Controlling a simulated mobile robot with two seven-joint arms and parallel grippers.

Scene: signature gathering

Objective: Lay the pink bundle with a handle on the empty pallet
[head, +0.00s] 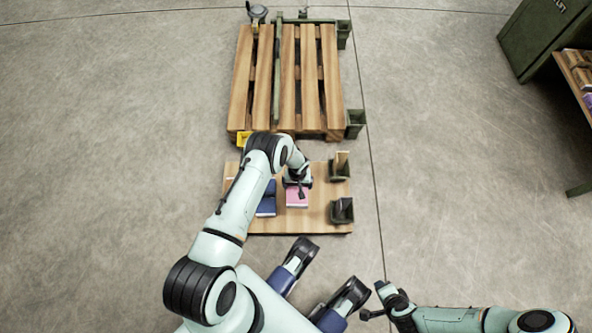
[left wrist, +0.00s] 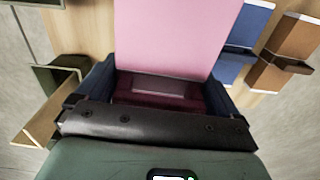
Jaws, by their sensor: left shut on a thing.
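The pink bundle (head: 297,197) lies at the middle of a low wooden board in the head view. My left gripper (head: 297,180) is over its far end and is shut on it. In the left wrist view the pink bundle (left wrist: 175,38) extends away from my left gripper (left wrist: 160,92), with its dark red handle part (left wrist: 165,88) between the fingers. The empty slatted pallet (head: 309,75) is beyond the board, with no bundle on it. My right gripper (head: 374,301) is at the lower right, away from the board; its fingers are too small to judge.
Blue bundles (head: 267,201) lie on the wooden board (head: 322,215), left of the pink one. Green bins (head: 342,210) line the board's right side; another bin (head: 355,122) is at the pallet's right corner. A yellow piece (head: 243,138) is at its near left corner. Open floor (head: 440,130) lies right.

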